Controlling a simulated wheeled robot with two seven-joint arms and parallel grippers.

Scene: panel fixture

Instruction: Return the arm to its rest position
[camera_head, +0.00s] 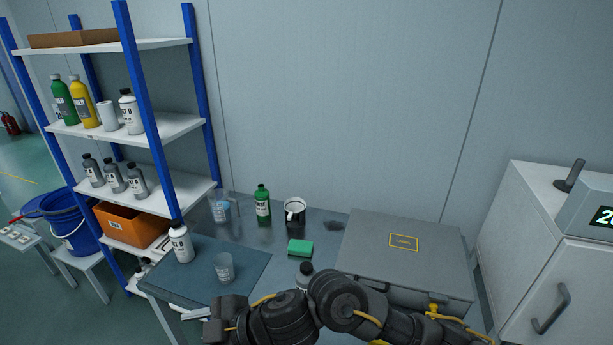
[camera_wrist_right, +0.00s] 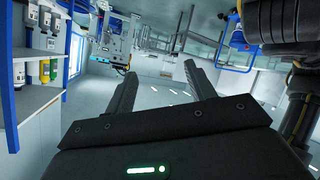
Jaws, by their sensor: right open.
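My right arm (camera_head: 345,297) comes in from the lower right of the head view and stretches left, bent, across the front of the table. In the right wrist view, the two fingers of my right gripper (camera_wrist_right: 160,70) stand apart with nothing between them. That view is tilted and looks out into the room, with shelves at its left edge. My left gripper is not in view.
Close by the arm are a grey bottle (camera_head: 305,275), a clear beaker (camera_head: 224,268), a white bottle (camera_head: 180,243) and a grey case (camera_head: 375,245). A green sponge (camera_head: 300,247), green bottle (camera_head: 263,204) and mug (camera_head: 295,213) stand farther back. A shelf rack (camera_head: 170,125) is left.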

